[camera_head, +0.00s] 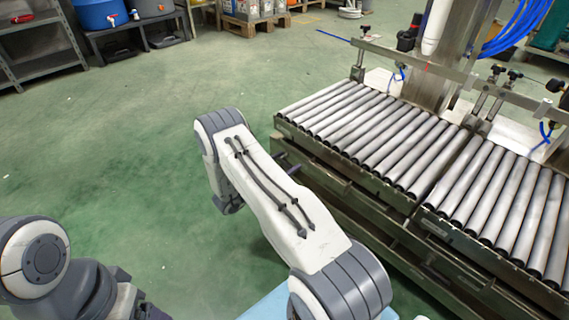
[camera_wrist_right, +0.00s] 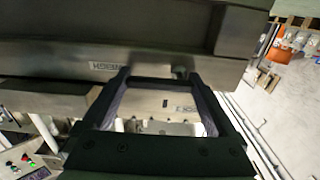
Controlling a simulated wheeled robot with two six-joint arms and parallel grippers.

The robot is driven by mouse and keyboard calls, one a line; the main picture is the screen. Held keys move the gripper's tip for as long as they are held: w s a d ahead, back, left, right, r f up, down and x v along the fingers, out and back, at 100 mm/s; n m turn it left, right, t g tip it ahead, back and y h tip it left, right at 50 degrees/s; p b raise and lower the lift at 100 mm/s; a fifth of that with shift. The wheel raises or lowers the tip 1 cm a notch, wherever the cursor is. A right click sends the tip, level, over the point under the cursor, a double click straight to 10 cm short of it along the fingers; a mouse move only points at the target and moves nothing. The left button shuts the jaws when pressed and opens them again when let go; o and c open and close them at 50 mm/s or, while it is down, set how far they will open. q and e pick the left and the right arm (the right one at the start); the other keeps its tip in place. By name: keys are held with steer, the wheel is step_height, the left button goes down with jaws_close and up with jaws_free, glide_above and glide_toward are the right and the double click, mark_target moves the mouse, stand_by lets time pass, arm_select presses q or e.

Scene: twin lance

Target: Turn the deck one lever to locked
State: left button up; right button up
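My right arm reaches toward the front side of the roller conveyor (camera_head: 365,135) in the head view; its gripper is mostly hidden behind my own wrist. In the right wrist view my right gripper (camera_wrist_right: 160,80) has its fingers wide apart, facing the conveyor's metal side. A dark bar (camera_wrist_right: 160,85), perhaps the lever, spans the gap near the fingertips; whether it is touched or held is unclear. My left gripper (camera_head: 135,305) is low at the bottom left of the head view, partly cut off.
A second roller section (camera_head: 510,205) continues to the right. A steel post (camera_head: 440,60) and a guide rail stand behind the rollers. Open green floor (camera_head: 110,150) lies to the left. Shelves (camera_head: 40,50) and blue containers (camera_head: 100,14) stand at the back left.

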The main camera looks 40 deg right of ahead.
mark_target(287, 160)
steer(key=m, duration=0.1)
steer(key=m+p, duration=0.1)
steer(key=m, duration=0.1)
steer(key=shift+f, duration=0.3)
steer(key=m, duration=0.2)
steer(key=m+p, duration=0.1)
steer(key=f+m+p, duration=0.1)
steer(key=m, duration=0.1)
steer(key=shift+w+a+m, duration=0.15)
steer(key=shift+w+m, duration=0.1)
steer(key=shift+m, duration=0.05)
steer(key=m, duration=0.4)
steer(key=shift+w+f+m+p, duration=0.3)
steer(key=shift+w+f+p, duration=0.1)
steer(key=shift+w+a+f+m+p, duration=0.1)
steer(key=shift+w+m+p, duration=0.15)
steer(key=shift+m, duration=0.85)
steer(key=shift+w+f+m+p, duration=0.15)
steer(key=shift+w+m, duration=0.1)
steer(key=shift+m, duration=0.85)
steer(key=shift+r, duration=0.1)
steer(key=o, duration=1)
